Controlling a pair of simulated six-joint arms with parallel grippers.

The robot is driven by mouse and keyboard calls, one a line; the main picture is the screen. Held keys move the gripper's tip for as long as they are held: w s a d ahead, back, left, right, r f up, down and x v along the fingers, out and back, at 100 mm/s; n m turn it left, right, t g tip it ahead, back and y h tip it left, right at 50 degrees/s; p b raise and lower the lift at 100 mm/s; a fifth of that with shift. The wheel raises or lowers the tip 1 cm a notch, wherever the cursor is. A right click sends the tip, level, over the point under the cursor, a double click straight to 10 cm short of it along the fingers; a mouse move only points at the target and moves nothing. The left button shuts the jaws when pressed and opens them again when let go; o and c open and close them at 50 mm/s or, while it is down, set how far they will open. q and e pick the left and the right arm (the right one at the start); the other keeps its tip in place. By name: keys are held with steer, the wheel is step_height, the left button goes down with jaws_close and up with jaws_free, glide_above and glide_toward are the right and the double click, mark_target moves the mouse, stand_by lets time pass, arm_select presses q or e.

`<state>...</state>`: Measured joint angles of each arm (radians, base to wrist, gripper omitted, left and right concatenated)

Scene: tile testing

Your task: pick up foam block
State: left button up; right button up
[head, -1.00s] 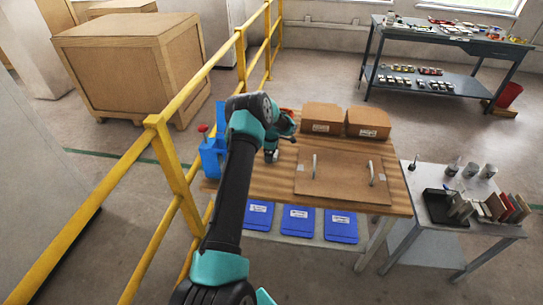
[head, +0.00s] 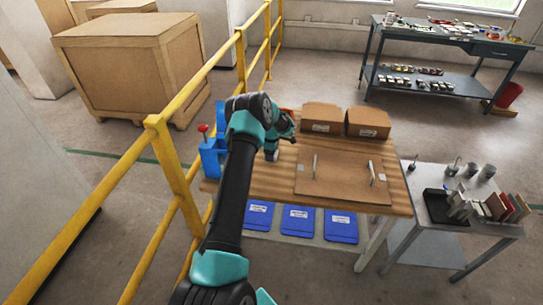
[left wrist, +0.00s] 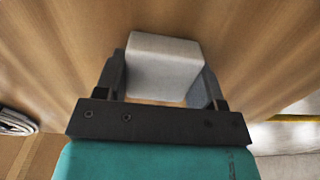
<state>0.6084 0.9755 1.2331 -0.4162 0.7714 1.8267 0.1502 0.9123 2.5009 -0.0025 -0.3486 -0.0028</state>
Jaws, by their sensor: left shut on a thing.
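A pale grey-white foam block (left wrist: 163,65) sits between the two dark fingers of my left gripper (left wrist: 163,85) in the left wrist view. The fingers are shut on the block's sides, with the wooden tabletop (left wrist: 60,50) behind it. I cannot tell whether the block touches the table. In the head view my left arm reaches from the bottom over the left part of the wooden table (head: 285,185). My right gripper is not in view.
A brown board with two handles (head: 340,180) lies on the table, with two cardboard boxes (head: 322,118) behind it. A blue stand (head: 212,155) is left of my arm. A yellow railing (head: 175,170) runs close by on the left. A metal side table (head: 470,215) stands right.

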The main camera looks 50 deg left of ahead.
arm_select(q)
steer(key=shift+c, duration=0.4)
steer(key=shift+r, duration=0.1)
steer(key=shift+r, duration=0.55)
steer(key=shift+s+d+r, duration=0.1)
steer(key=shift+d+r, duration=0.05)
steer(key=shift+r, duration=0.45)
steer(key=shift+s+d+r, duration=0.1)
steer(key=shift+r, duration=0.5)
steer(key=s+d, duration=0.3)
steer(key=d, duration=0.1)
steer(key=s+d+r, duration=0.1)
steer(key=s+d, duration=0.6)
steer(key=shift+s+d+r, duration=0.1)
steer(key=shift+d+r, duration=0.05)
steer(key=shift+d, duration=0.15)
